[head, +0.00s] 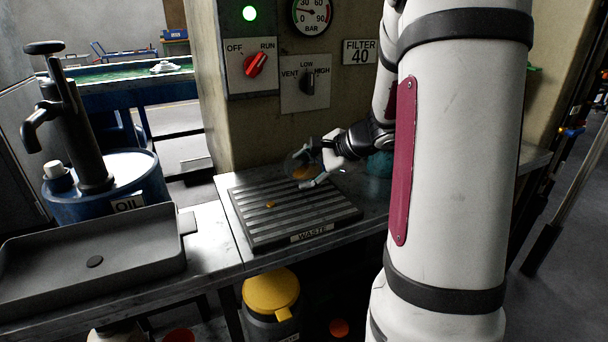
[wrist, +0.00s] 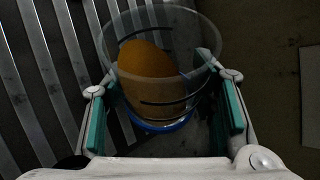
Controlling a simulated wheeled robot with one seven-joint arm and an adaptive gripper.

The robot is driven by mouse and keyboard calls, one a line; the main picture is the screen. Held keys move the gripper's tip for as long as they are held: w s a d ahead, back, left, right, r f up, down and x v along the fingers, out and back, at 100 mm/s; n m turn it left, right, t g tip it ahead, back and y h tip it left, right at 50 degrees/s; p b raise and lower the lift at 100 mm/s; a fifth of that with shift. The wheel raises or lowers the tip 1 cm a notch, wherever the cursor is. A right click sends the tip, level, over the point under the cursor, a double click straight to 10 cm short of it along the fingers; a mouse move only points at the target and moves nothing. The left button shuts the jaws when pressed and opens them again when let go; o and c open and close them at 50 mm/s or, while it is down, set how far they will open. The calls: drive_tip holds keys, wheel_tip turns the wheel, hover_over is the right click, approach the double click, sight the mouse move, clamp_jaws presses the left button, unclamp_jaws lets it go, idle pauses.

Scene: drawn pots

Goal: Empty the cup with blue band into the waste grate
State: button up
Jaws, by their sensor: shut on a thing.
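The clear cup with the blue band (wrist: 162,124) is between my gripper's (wrist: 164,108) two teal-padded fingers in the wrist view. It holds something amber-orange, gathered toward one side. In the head view the cup (head: 293,167) is small and partly covered by my gripper (head: 316,164). It is above the far part of the waste grate and looks tilted, though the exact angle is hard to tell. The slatted waste grate (head: 262,227) lies on the bench with a "WASTE" label at its front. A small orange bit (head: 271,205) lies on its slats.
A bluish, see-through thing (head: 380,164) stands on the bench right of my gripper, mostly hidden by my arm. The control panel (head: 280,78) is behind the grate. A grey tray (head: 150,262) and an oil drum with pump (head: 105,180) are at the left.

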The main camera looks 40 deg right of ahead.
drive_tip(key=shift+a+f+n+h+b, duration=0.15)
drive_tip(key=shift+n+h+b, duration=0.85)
drive_tip(key=shift+b, duration=2.8)
idle(1.5)
drive_tip(key=shift+t+h+b, duration=0.3)
drive_tip(key=shift+h+b, duration=0.2)
drive_tip(key=shift+b, duration=0.5)
idle(1.7)
